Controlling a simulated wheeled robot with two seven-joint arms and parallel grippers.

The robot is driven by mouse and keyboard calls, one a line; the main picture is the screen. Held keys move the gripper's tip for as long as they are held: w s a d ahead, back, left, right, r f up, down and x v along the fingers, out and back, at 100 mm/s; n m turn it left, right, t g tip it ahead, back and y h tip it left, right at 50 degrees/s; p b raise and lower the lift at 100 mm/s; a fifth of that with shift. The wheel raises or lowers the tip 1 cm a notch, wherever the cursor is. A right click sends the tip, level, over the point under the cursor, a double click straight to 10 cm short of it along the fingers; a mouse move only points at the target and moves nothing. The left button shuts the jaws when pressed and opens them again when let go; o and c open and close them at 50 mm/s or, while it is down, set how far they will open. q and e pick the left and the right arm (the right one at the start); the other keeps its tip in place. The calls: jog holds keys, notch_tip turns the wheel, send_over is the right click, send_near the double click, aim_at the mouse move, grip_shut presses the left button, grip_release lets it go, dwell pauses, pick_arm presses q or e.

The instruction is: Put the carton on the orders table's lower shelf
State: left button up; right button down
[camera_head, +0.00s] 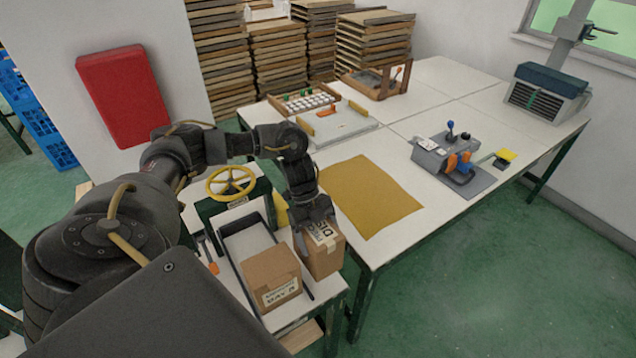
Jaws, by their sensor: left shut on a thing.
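My left gripper (316,224) reaches down from above and is shut on a brown cardboard carton (325,260). The carton has a white label with dark print on its upper part. It is at the right edge of a small white table (325,287), close to a second carton; I cannot tell whether it touches the tabletop. The second brown carton (272,277), also labelled, stands on the small table to the left. A pale wooden surface (302,336) shows low beneath this table; most of the space below is hidden. My right gripper is not in view.
A yellow handwheel (230,183) on a dark green frame stands behind the second carton. The large white table (440,225) at right holds a mustard mat (368,195), a grey device (447,154) and trays. Green floor (460,300) is clear in front.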

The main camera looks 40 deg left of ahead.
pick_arm(q)
jog(key=shift+f, duration=0.95)
jog(key=shift+f+p, duration=0.55)
jog(key=shift+f, duration=1.3)
jog(key=shift+f, duration=0.15)
jog(key=o, duration=1.3)
jog(key=shift+o, duration=0.2)
